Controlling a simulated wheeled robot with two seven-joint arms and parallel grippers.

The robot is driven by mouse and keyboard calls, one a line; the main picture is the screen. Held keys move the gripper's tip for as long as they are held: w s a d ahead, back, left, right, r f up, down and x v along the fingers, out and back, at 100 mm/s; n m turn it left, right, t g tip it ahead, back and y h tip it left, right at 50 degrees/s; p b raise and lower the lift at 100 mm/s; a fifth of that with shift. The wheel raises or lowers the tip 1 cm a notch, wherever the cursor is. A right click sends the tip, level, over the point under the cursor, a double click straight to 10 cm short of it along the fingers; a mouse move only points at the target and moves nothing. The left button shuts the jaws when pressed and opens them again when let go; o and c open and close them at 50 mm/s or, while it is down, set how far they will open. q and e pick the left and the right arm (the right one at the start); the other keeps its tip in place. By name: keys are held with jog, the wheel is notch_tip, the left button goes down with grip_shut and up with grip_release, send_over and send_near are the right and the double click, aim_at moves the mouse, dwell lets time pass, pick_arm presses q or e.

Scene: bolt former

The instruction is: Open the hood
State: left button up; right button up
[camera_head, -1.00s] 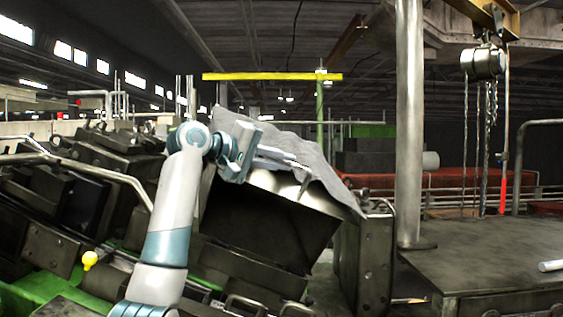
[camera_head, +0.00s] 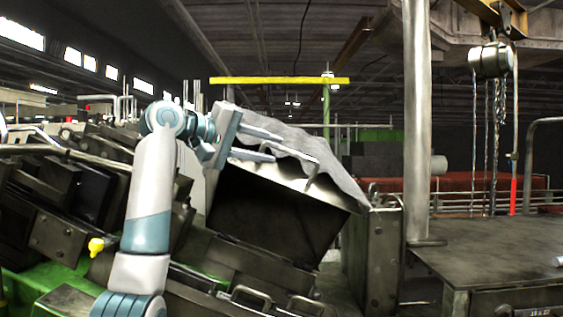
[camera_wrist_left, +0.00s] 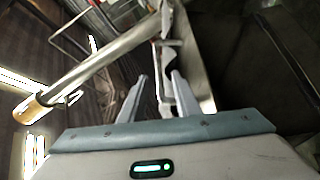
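The hood (camera_head: 293,147) is a grey metal cover with a wavy edge, tilted up over a dark opening in the machine. A small bent handle (camera_head: 313,166) shows on its near side. My left gripper (camera_head: 277,146) is open, its two fingers pointing right across the hood's near upper side, apart from the handle. In the left wrist view the two fingers (camera_wrist_left: 155,95) stand apart, with the hood's pale edge (camera_wrist_left: 192,60) just beyond the right finger. Nothing is clearly held; whether a finger touches the hood I cannot tell. My right gripper is not in view.
A metal post (camera_head: 416,120) and a dark workbench (camera_head: 490,250) stand to the right. A chain hoist (camera_head: 490,60) hangs above the bench. Dark machine blocks (camera_head: 60,215) and a yellow knob (camera_head: 97,246) crowd the left. A yellow beam (camera_head: 280,80) spans behind.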

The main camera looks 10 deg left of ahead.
pick_arm(q)
jog(key=b+v, duration=0.4)
jog(key=v, duration=0.6)
jog(key=shift+s+a, duration=0.2)
